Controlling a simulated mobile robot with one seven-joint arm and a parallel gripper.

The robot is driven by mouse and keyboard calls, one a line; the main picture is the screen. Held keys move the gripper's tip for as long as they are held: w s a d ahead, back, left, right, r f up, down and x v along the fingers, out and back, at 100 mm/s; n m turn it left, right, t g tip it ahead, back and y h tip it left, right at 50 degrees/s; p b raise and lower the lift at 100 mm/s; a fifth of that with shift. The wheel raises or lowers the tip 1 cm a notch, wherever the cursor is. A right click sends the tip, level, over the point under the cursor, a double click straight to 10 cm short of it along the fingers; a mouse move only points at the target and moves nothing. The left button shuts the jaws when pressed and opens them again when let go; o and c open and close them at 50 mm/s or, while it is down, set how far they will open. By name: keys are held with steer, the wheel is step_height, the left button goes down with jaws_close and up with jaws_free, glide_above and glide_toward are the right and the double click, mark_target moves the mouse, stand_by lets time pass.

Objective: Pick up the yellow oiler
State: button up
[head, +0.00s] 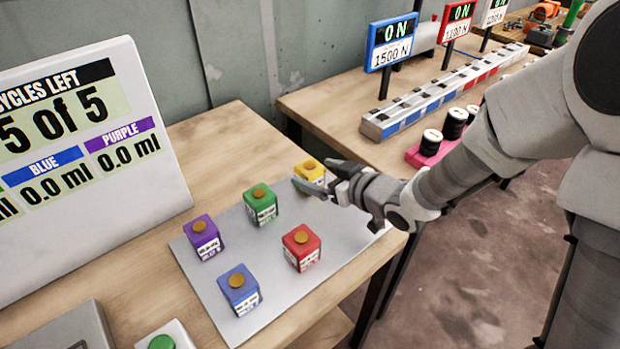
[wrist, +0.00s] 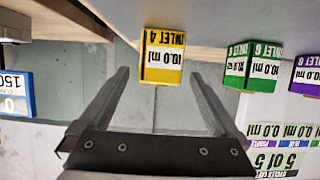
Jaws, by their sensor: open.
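The yellow oiler (head: 309,169) is a small block with a round gold cap, upright at the far right corner of the grey mat (head: 215,285). My gripper (head: 318,176) is open at the oiler, partly covering it in the head view. In the wrist view, which shows the scene upside down, the yellow oiler (wrist: 162,56) reads "INLET 4" and "10.0 ml". It lies ahead, between the lines of the two open fingers (wrist: 162,74). I cannot tell whether either finger touches it.
Green (head: 261,204), purple (head: 203,237), red (head: 301,247) and blue (head: 239,290) oilers stand on the same mat. A white display board (head: 90,160) stands at the left. A second table (head: 340,108) with force displays is beyond a gap.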

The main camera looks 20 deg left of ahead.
mark_target(318, 173)
steer(key=x, duration=0.3)
steer(key=shift+w, duration=0.1)
steer(key=c, duration=1.5)
